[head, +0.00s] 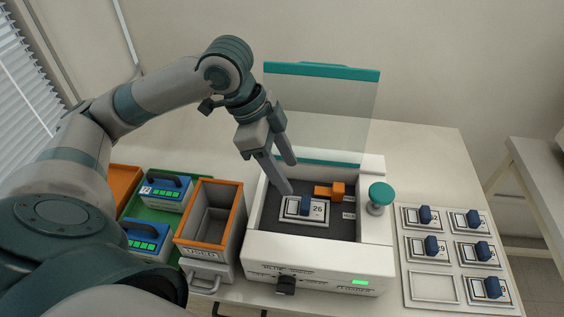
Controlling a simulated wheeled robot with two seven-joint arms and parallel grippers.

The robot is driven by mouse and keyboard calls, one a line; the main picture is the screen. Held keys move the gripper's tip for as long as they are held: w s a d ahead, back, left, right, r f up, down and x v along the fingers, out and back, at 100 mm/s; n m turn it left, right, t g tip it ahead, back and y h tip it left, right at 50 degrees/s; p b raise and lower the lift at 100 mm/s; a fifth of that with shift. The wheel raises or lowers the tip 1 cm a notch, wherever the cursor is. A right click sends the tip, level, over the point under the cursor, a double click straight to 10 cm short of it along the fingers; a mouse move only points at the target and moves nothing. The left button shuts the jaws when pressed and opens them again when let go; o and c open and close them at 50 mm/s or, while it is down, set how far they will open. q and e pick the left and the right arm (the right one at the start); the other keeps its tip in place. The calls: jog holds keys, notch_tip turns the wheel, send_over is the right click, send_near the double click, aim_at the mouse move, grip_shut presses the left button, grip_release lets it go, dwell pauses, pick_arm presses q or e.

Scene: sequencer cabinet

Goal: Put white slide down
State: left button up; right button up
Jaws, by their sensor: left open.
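My left gripper (289,177) is open and empty. Its fingers point down into the bay just above and behind the slide, and I cannot tell if one touches it. An orange block (330,191) sits in the bay behind the slide to the right. The clear lid (325,112) with teal edges stands raised. My right gripper is not in view.
A rack (433,287) at the right holds several slides with blue grips and one empty slot at its front left. A teal knob (381,193) stands on the cabinet's right. An orange-rimmed bin (181,240) and blue cartridges (148,236) on a green tray (137,210) are at the left.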

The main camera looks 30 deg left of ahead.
pick_arm(q)
jog(key=shift+v, duration=0.8)
dwell(0.4)
dwell(0.5)
